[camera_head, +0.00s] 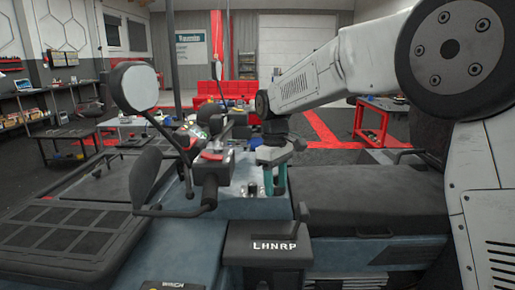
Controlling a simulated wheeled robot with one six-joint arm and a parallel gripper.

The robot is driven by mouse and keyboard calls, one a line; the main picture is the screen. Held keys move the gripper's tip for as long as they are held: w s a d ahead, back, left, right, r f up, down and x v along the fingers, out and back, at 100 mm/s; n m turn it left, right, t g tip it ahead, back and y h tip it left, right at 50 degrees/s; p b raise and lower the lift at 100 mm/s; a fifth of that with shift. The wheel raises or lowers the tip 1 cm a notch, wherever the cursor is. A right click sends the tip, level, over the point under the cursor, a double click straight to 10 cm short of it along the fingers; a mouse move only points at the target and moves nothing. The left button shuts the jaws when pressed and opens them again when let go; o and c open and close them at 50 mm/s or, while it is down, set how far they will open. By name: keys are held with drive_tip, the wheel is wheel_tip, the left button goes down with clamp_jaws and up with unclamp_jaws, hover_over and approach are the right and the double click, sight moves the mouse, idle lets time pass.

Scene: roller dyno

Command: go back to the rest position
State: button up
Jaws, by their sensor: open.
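My gripper (277,178) shows in the head view at the end of my white arm, which reaches in from the right. It points down over the blue-grey top of the machine (237,207) in front of me. Its teal fingers stand apart and I see nothing held between them. Small knobs on the machine top lie just to the left of the fingers. The surface right below the fingertips is partly hidden by the dark front parts.
A handlebar (205,205) with a round mirror (135,86) stands close to the left of my gripper. Red workbenches (378,118) and shelves (35,105) stand farther back, with open floor between.

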drive_tip(key=s+d+m+t, duration=0.1)
drive_tip(key=s+d+m, duration=0.2)
drive_tip(key=s+d, duration=0.4)
drive_tip(key=s+d+m, duration=0.4)
drive_tip(key=s+d, duration=0.3)
drive_tip(key=s, duration=1)
drive_tip(key=s+d+m+t, duration=0.1)
drive_tip(key=s+d+m, duration=0.2)
drive_tip(key=s+d, duration=0.4)
drive_tip(key=s, duration=0.5)
drive_tip(key=shift+s+d+r+m+t, duration=0.25)
drive_tip(key=shift+s+d+m+t, duration=0.05)
drive_tip(key=shift+d+m, duration=0.1)
drive_tip(key=shift+r, duration=0.6)
